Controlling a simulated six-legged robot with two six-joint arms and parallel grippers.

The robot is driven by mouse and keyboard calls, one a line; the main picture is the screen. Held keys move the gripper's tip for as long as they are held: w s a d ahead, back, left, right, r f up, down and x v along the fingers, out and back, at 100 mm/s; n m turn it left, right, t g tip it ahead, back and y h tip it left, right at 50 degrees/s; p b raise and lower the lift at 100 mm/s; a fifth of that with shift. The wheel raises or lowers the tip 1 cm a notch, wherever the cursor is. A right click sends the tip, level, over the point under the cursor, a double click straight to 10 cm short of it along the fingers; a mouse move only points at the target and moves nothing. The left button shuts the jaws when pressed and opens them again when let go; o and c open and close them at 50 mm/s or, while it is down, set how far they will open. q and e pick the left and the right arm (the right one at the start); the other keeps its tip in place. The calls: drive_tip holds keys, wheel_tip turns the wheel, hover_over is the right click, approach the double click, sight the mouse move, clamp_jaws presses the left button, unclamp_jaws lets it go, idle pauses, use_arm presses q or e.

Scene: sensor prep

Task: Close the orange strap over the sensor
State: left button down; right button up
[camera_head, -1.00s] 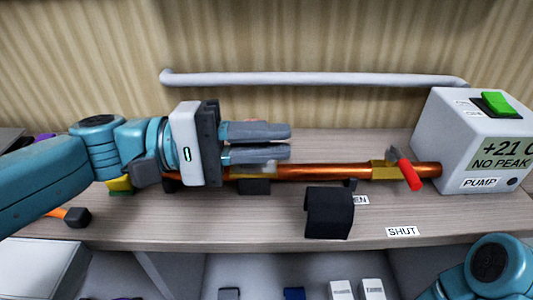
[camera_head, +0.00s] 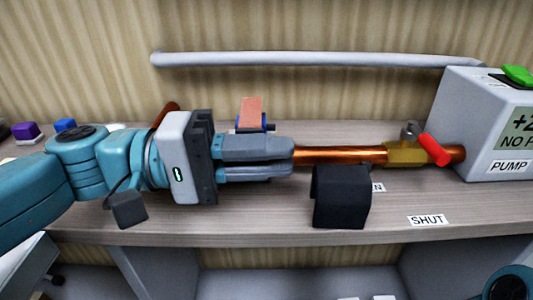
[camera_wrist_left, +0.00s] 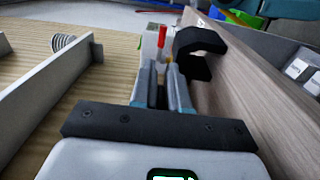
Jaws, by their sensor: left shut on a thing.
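The orange strap (camera_head: 251,110) stands upright in the head view, just behind my left fingers. A bit of blue and dark material shows at its base. My left gripper (camera_head: 290,160) lies along the line of the copper pipe (camera_head: 340,154), fingers pointing right. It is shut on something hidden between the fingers. The wrist view shows the left fingers (camera_wrist_left: 166,88) close together with a dark gap between them. I cannot make out the sensor; the fingers cover the area below the strap. My right gripper is out of view.
A black bracket-shaped block (camera_head: 341,197) stands near the shelf's front edge, close to the fingertips. A brass valve with a red handle (camera_head: 435,150) and the pump box (camera_head: 490,130) are at right. A pale rail (camera_head: 310,59) runs along the back.

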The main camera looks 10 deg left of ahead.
use_arm(q)
drive_tip(key=c, duration=1.2)
unclamp_jaws()
drive_tip(key=p+v, duration=0.2)
drive_tip(key=v, duration=1.3)
drive_tip(key=shift+a+p, duration=0.25)
drive_tip(key=shift+p, duration=0.15)
drive_tip(key=shift+s+a+f, duration=0.1)
drive_tip(key=shift+a, duration=0.3)
